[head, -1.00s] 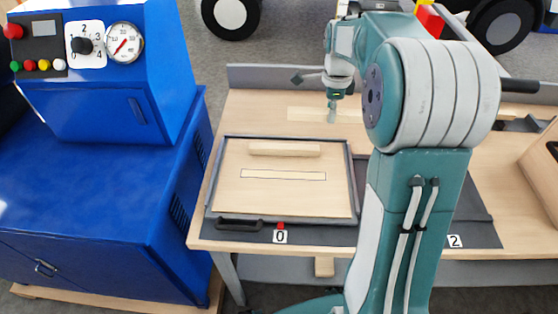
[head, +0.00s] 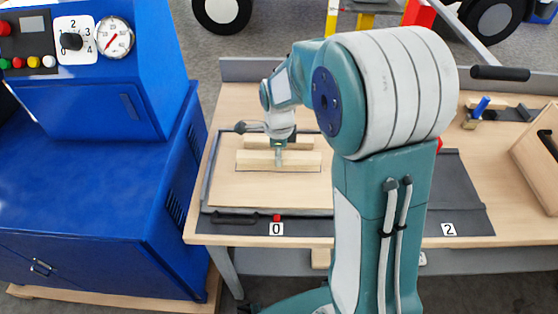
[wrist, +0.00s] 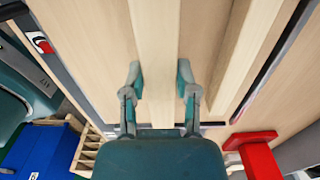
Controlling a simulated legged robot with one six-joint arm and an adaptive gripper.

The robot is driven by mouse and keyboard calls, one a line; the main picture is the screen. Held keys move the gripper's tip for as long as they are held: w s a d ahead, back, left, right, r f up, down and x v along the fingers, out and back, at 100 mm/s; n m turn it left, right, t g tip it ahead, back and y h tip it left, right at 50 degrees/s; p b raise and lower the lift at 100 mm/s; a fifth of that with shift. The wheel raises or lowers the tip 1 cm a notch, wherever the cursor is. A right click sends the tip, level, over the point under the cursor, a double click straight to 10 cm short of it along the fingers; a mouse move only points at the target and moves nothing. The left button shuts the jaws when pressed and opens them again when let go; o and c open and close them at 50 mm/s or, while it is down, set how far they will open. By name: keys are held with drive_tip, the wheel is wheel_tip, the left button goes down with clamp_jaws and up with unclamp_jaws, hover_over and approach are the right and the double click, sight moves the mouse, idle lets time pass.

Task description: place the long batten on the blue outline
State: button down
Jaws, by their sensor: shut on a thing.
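The long batten (head: 252,161) is a pale wooden bar held crosswise in my gripper (head: 279,160) over the framed board (head: 265,194). In the wrist view the batten (wrist: 158,45) runs lengthwise between the two fingers of my gripper (wrist: 160,80), which are shut on it. The thin outline on the board is mostly hidden beneath the batten; only a thin dark edge (head: 238,170) shows near its left end. I cannot tell whether the batten touches the board. A second batten (head: 305,143) lies just behind it, roughly parallel, and shows at right in the wrist view (wrist: 250,45).
A dark frame borders the board, with a black handle (head: 236,218) and red knob (head: 277,217) in front. The blue machine (head: 90,190) stands close at left. A blue-handled tool (head: 480,108) and a wooden box (head: 540,150) are at right. The board's front part is clear.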

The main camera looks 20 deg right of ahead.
drive_tip(key=shift+f, duration=1.35)
drive_tip(key=shift+f, duration=0.1)
drive_tip(key=shift+c, duration=1.9)
unclamp_jaws()
wheel_tip(320, 180, up, 12)
drive_tip(key=shift+r, duration=0.15)
drive_tip(key=s+r+n+t, duration=0.2)
drive_tip(key=s+r+n, duration=0.1)
drive_tip(key=s+n, duration=0.7)
drive_tip(key=s+r+n+t, duration=0.3)
drive_tip(key=s+r+n, duration=0.1)
drive_tip(key=s+n, duration=0.7)
drive_tip(key=shift+r+n+t, duration=0.25)
drive_tip(key=shift+n+t, duration=0.05)
